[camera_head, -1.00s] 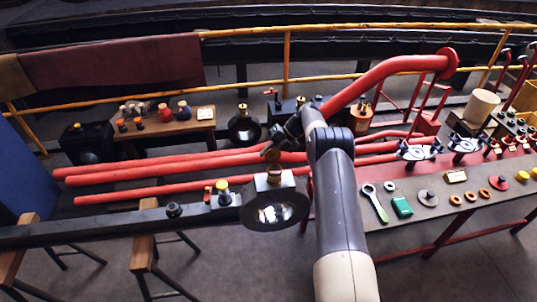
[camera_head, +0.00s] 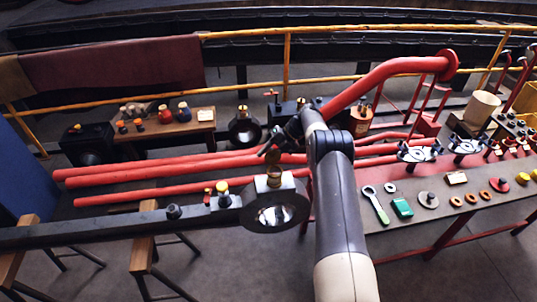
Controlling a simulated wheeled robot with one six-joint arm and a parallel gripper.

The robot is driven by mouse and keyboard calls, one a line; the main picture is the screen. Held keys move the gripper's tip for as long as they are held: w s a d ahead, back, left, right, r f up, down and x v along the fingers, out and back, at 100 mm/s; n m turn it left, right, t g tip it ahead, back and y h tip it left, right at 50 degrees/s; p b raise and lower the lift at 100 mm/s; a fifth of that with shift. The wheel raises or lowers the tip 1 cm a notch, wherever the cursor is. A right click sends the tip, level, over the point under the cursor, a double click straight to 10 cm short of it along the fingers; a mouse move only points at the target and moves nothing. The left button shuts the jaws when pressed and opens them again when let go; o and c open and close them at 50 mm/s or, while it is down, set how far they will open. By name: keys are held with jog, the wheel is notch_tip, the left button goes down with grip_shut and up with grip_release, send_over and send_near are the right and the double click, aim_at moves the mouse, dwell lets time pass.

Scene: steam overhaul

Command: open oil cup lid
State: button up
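A brass oil cup (camera_head: 274,181) stands on top of the block at the right end of the dark rod, above its round bright bore. A small brownish, disc-like piece, seemingly its lid (camera_head: 272,160), stands steeply tilted above the cup's rim. My gripper (camera_head: 266,151) is dark and small in the view, just above and beside this lid, at the end of my arm reaching in from the right. The fingers overlap the lid in the picture. I cannot tell whether they touch it or how far apart they are.
The dark rod (camera_head: 110,227) runs left from the block, with a smaller yellow-topped fitting (camera_head: 222,190) on it. Red pipes (camera_head: 150,171) lie behind. A workbench (camera_head: 428,212) with a wrench (camera_head: 376,205) and rings stands right. Another brass-topped ring block (camera_head: 244,130) stands behind.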

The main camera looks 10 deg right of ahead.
jog(key=b+v, duration=0.2)
jog(key=v, duration=0.8)
jog(key=shift+d+r, duration=0.25)
jog(key=p+x, duration=0.2)
jog(key=x, duration=0.9)
jog(key=shift+d+r, duration=0.1)
jog(key=b+v, duration=0.2)
jog(key=v, duration=0.9)
jog(key=p+x, duration=0.2)
jog(key=x, duration=0.9)
jog(key=shift+s+r+p, duration=0.15)
jog(key=shift+r+p, duration=0.05)
jog(key=shift+p, duration=0.25)
jog(key=shift+t, duration=0.4)
